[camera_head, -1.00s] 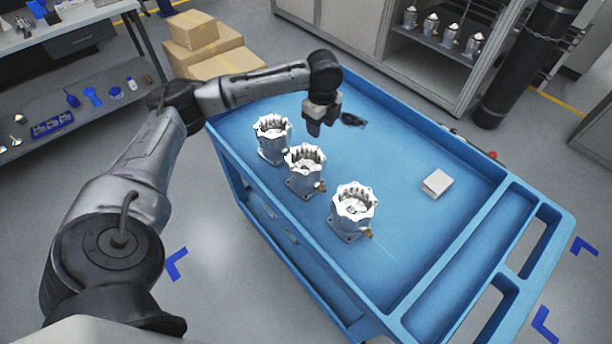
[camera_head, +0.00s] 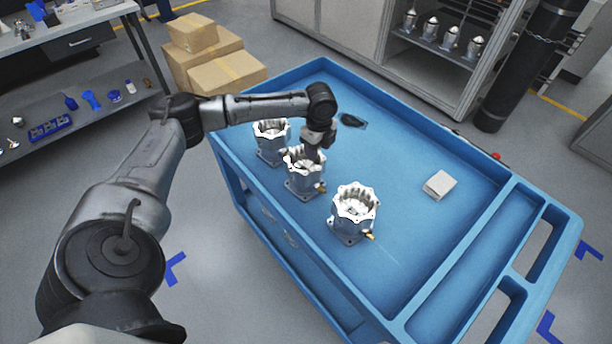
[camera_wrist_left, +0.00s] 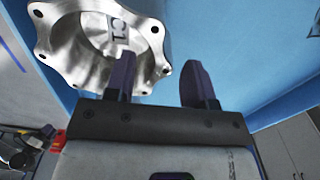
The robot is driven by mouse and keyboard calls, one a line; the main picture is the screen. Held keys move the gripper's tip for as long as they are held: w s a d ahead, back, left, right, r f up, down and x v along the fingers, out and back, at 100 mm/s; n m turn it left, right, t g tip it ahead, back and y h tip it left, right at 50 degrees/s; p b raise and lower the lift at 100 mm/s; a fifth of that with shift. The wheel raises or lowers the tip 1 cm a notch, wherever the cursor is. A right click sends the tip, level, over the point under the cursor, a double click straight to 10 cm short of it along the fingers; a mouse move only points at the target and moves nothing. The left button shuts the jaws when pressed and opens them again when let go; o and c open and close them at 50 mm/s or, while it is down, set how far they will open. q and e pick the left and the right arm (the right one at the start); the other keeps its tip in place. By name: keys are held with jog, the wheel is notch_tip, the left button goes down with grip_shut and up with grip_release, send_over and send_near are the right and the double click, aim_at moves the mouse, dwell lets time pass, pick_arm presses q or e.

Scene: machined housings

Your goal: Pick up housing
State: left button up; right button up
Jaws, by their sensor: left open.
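Three silver machined housings stand in a row on the blue cart: the far housing (camera_head: 271,141), the middle housing (camera_head: 303,181) and the near housing (camera_head: 354,213). My left gripper (camera_head: 313,152) is at the rim of the middle housing in the head view and hides part of it. In the left wrist view the two dark fingers (camera_wrist_left: 160,82) are apart. One finger overlaps the rim of a housing (camera_wrist_left: 75,40) marked inside with a label; the other is over blue cart surface. Whether a finger touches the rim I cannot tell. My right gripper is not in view.
The blue cart (camera_head: 400,236) has raised edges and a slotted handle end at right. A white block (camera_head: 439,185) and a dark item (camera_head: 353,121) lie on it. Cardboard boxes (camera_head: 227,75) stand behind, a cabinet with silver parts beyond.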

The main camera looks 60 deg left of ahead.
pick_arm(q)
notch_tip(320, 180, down, 4)
jog(key=shift+r+b, duration=0.2)
jog(key=shift+b, duration=0.25)
grip_shut()
jog(key=shift+r, duration=0.15)
